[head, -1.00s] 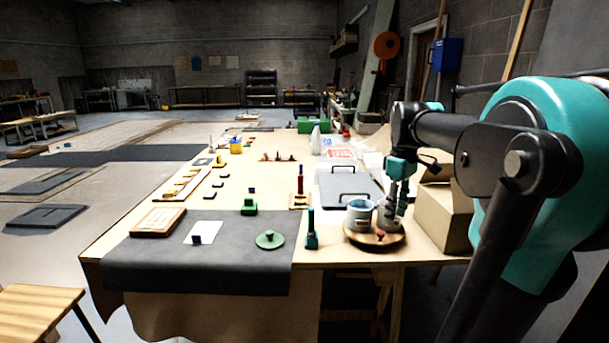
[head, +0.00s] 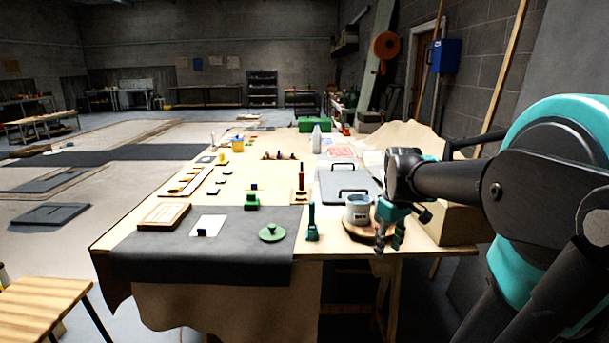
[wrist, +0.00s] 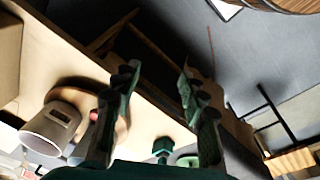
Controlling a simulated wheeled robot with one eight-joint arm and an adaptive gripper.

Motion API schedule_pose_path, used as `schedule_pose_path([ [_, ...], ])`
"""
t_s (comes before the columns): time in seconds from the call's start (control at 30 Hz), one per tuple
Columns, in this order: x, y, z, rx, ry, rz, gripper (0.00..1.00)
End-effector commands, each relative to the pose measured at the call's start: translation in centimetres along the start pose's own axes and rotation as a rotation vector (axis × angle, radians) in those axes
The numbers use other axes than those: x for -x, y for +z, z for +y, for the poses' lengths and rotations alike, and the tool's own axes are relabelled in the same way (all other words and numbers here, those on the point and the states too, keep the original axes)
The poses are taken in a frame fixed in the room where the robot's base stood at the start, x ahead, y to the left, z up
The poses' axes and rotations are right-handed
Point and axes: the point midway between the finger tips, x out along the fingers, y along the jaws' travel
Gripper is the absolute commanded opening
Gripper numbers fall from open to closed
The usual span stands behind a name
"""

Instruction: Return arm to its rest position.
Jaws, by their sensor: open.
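My gripper (head: 389,246) hangs at the right front edge of the workbench, fingers pointing down, in front of the round wooden tray (head: 350,228). It is open and empty; the wrist view shows its two teal fingers (wrist: 158,72) spread apart with nothing between them. A light grey-blue cup (head: 358,208) stands on the tray, left of the gripper. In the wrist view a cup (wrist: 46,130) lies left of the fingers. The gripper hides the right part of the tray in the head view.
A teal-handled tool (head: 312,225) stands left of the tray. A cardboard box (head: 447,224) stands behind my arm.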

Motion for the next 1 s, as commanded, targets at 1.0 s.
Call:
schedule_pose_path([
  [1.0, -14.9, 9.2, -9.7, -0.535, 0.055, 0.250, 0.43],
])
